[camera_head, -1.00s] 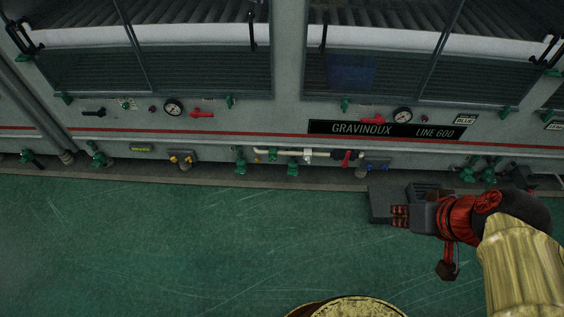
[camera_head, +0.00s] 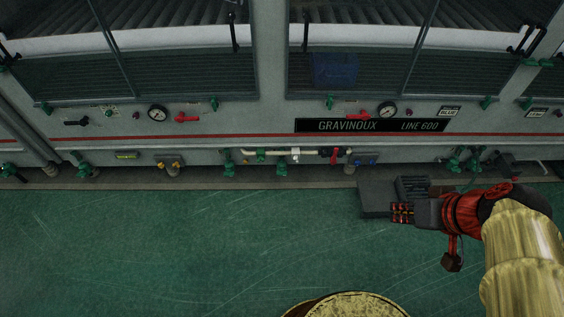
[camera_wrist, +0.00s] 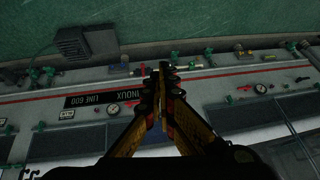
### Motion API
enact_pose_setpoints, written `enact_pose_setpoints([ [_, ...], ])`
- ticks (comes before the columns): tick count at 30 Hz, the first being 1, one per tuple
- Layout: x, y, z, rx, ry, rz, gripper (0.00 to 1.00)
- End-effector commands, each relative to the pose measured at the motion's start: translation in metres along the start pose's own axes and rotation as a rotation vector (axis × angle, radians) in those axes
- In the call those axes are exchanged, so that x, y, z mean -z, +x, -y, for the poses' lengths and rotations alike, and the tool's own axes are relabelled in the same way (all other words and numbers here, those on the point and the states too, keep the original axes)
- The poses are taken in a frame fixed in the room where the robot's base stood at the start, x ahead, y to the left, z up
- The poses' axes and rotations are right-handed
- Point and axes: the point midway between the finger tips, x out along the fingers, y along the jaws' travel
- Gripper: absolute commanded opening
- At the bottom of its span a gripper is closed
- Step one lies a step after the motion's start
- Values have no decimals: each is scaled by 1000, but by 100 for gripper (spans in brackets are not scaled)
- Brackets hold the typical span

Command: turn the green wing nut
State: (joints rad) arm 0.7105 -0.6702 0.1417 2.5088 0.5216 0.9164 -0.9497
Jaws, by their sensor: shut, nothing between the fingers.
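Several small green fittings line the lower front of the grey machine (camera_head: 240,112). One green fitting (camera_head: 229,163) and another (camera_head: 282,168) hang below a white pipe (camera_head: 310,151); others (camera_head: 84,168) sit at the far left and a cluster (camera_head: 466,158) at the right. They are too small to tell which is the wing nut. My gripper (camera_head: 402,213) is low over the floor at the right, in front of the machine and apart from the fittings. In the wrist view its fingers (camera_wrist: 162,72) are together and empty, covering part of the machine front.
A dark grey box (camera_head: 374,200) stands on the floor beside my gripper, in front of the machine. Gauges (camera_head: 157,114), red levers (camera_head: 186,117) and a nameplate (camera_head: 372,126) are on the machine front. The green floor (camera_head: 180,235) is clear at the left and middle.

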Motion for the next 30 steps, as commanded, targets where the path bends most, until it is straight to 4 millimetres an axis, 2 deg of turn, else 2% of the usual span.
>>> enact_pose_setpoints([
  [30,-10,13,-36,45,33,2,0],
])
